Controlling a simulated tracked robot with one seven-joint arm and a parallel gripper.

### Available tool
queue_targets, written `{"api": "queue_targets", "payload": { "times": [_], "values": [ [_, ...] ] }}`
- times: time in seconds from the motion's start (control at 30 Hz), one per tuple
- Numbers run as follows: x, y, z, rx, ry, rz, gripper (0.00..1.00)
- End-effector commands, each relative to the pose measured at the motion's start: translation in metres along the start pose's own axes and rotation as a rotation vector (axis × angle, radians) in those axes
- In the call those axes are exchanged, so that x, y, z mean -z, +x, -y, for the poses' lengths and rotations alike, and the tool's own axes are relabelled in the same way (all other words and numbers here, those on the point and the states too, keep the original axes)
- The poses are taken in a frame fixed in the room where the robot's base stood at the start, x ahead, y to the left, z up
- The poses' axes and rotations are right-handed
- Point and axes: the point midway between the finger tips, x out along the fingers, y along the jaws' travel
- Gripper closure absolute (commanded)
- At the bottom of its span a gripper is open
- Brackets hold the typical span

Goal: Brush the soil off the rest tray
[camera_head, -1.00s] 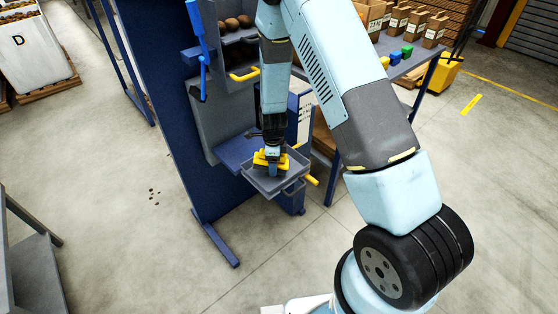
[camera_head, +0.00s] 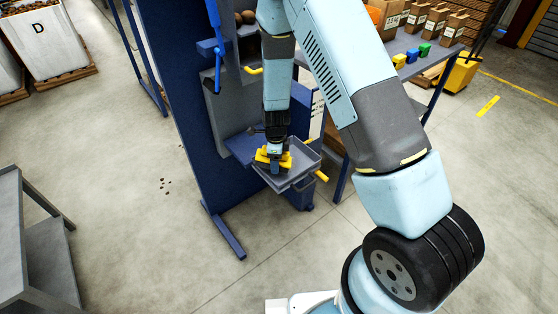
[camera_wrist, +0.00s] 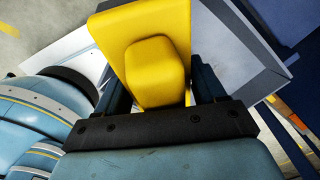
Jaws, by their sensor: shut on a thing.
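The rest tray (camera_head: 308,160) is a shallow grey tray with raised walls, on the front of the blue machine. My gripper (camera_head: 275,163) is shut on a yellow brush (camera_head: 262,157) and holds it at the tray's left part. In the wrist view, the brush's yellow block and knob (camera_wrist: 155,70) stand between the two dark fingers of my gripper (camera_wrist: 160,85). Part of the grey tray (camera_wrist: 235,50) shows behind the brush there. The brush's underside is hidden, so I cannot tell whether it touches the tray floor. I cannot make out soil in the tray.
The blue machine frame (camera_head: 190,110) stands behind and left of the tray. A yellow handle (camera_head: 321,176) sticks out at the tray's right. Dark crumbs (camera_head: 165,187) lie on the floor. A grey table (camera_head: 35,225) stands at the left; a bench with boxes (camera_head: 410,42) is at upper right.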

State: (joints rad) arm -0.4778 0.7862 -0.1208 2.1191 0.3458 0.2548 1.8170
Motion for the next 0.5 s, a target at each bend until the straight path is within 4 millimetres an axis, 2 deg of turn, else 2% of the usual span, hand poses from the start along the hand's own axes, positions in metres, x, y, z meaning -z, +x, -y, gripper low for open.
{"api": "queue_targets", "payload": {
  "times": [0.5],
  "values": [
    [0.025, -0.002, 0.025, 0.001, 0.002, 0.000, 0.79]
  ]
}}
